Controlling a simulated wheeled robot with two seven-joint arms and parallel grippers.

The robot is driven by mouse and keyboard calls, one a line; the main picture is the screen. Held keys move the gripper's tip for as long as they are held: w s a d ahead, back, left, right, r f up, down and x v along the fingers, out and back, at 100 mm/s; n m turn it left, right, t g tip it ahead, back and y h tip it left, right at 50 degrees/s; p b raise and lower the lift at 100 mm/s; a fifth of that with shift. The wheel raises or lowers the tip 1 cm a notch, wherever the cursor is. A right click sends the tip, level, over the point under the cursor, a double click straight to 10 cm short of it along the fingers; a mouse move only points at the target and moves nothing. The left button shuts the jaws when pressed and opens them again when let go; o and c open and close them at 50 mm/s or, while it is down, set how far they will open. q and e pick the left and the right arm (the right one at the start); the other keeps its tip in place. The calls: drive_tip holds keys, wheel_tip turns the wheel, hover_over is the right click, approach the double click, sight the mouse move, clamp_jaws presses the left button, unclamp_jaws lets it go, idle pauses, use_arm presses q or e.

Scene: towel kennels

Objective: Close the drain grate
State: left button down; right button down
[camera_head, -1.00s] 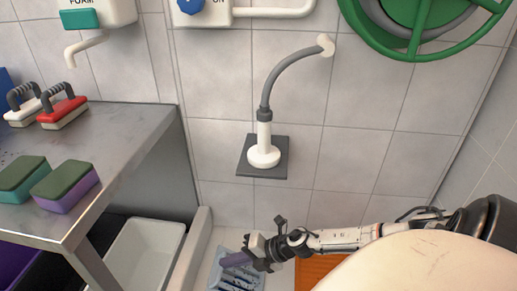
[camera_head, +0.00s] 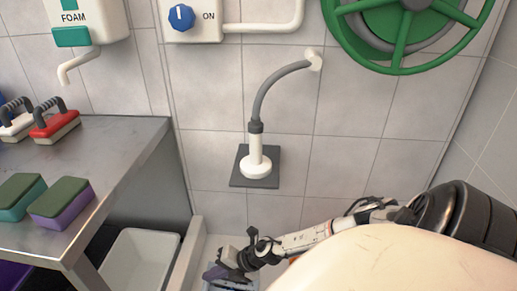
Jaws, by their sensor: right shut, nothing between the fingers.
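A pale blue slotted piece (camera_head: 232,287), which looks like the drain grate, shows only as a sliver at the bottom edge. I cannot tell whether it is open or closed. My right gripper (camera_head: 226,272) is low in the picture, just above or against this piece, and its fingers are shut with nothing held. The fingers and the frame edge hide most of the piece. My left gripper is not in view.
A pale kerb (camera_head: 186,262) runs left of the gripper, with a white bin (camera_head: 139,262) beyond it. A metal table (camera_head: 110,165) with brushes and sponges stands at left. A hose stand (camera_head: 254,165) and green reel (camera_head: 405,25) are on the tiled wall.

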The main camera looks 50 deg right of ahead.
drive_tip(key=x, duration=0.1)
drive_tip(key=b+x, duration=0.1)
drive_tip(key=x, duration=0.1)
drive_tip(key=shift+s+f, duration=0.15)
drive_tip(key=shift+f, duration=0.15)
drive_tip(key=shift+w+a+f+b, duration=0.15)
drive_tip(key=shift+w+f+b, duration=0.15)
drive_tip(key=shift+f, duration=0.25)
drive_tip(key=shift+w+a+f, duration=0.1)
drive_tip(key=shift+w+f, duration=0.05)
drive_tip(key=shift+f, duration=0.2)
